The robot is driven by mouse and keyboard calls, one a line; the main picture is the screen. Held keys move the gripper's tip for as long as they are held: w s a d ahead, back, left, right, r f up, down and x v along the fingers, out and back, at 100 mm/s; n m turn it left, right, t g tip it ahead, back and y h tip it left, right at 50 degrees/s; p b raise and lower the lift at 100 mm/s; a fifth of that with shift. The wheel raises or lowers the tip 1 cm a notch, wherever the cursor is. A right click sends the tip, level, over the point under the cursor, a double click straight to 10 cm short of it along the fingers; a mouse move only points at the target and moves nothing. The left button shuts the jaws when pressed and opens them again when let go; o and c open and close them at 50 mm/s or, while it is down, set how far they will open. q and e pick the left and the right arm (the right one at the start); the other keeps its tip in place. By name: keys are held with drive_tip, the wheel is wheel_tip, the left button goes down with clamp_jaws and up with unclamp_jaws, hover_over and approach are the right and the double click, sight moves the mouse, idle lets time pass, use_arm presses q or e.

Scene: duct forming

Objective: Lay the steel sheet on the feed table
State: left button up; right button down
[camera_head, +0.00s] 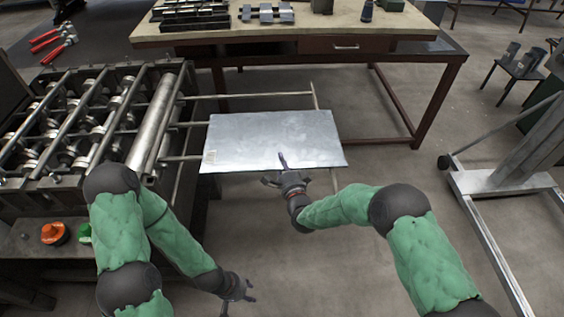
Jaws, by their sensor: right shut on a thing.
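The steel sheet (270,135) is a flat grey rectangle in the middle of the head view. It lies level over the feed table (250,95), a frame of thin rails reaching right from the roll-forming machine. I cannot tell whether the sheet rests fully on the rails. My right gripper (284,170) is at the sheet's near edge, shut on it, with one finger showing on top. My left gripper (238,294) is low, in front of the machine, away from the sheet. Its fingers look apart and hold nothing visible.
The roll-forming machine (60,125) stands at left, with an orange knob (55,233) on its near side. A wooden-topped workbench (290,28) with metal parts is behind the sheet. A grey wheeled frame (505,183) stands at right. Floor between is clear.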

drive_tip(key=c, duration=1.8)
unclamp_jaws()
drive_tip(key=shift+f, duration=0.15)
drive_tip(key=o, duration=0.4)
